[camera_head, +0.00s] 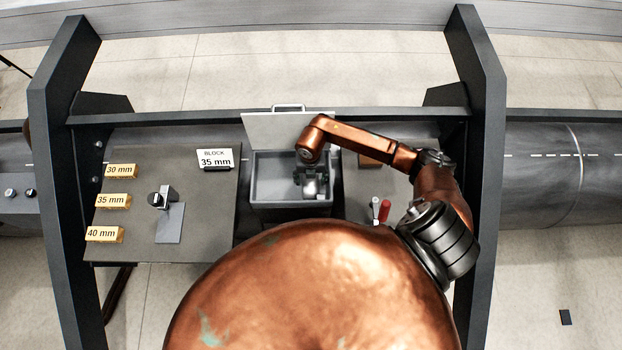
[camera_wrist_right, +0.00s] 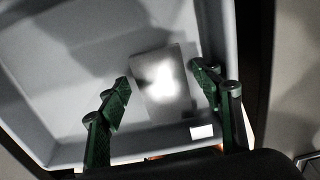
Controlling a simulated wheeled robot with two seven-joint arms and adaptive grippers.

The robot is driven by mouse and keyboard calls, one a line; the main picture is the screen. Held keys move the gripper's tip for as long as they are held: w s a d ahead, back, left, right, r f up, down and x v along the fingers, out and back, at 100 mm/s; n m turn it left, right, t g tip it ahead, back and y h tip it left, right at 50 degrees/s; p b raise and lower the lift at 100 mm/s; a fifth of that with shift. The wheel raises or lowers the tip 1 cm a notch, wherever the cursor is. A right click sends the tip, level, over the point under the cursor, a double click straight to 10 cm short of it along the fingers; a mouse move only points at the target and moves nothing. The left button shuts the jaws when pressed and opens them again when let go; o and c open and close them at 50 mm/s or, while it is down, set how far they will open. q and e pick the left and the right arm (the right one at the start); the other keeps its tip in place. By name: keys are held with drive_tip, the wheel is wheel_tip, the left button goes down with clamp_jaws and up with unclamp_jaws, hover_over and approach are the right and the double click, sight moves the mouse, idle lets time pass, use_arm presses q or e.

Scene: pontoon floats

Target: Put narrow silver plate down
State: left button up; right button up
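The narrow silver plate (camera_wrist_right: 163,88) shows in the right wrist view as a bright rectangle inside the grey bin (camera_wrist_right: 50,95). My right gripper (camera_wrist_right: 160,80) is over the bin, with its green-padded fingers apart, one on each side of the plate. A small gap seems to lie between each finger and the plate's edges. In the head view my right gripper (camera_head: 310,182) is low inside the bin (camera_head: 262,190) and hides most of the plate's area. Whether the plate rests flat on the bin's floor is hard to tell. My left gripper is not in view.
The bin's lid (camera_head: 270,130) stands open at its back. Left of it are a black clamp (camera_head: 158,199) by a grey plate (camera_head: 170,223), a "BLOCK 35 mm" sign (camera_head: 215,158) and brass blocks labelled 30, 35 (camera_head: 113,201) and 40 mm. A red-handled tool (camera_head: 384,211) stands right.

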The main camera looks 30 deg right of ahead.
sight(310, 181)
wheel_tip(310, 181, up, 12)
drive_tip(key=p, duration=0.1)
drive_tip(key=shift+r, duration=0.15)
idle(0.5)
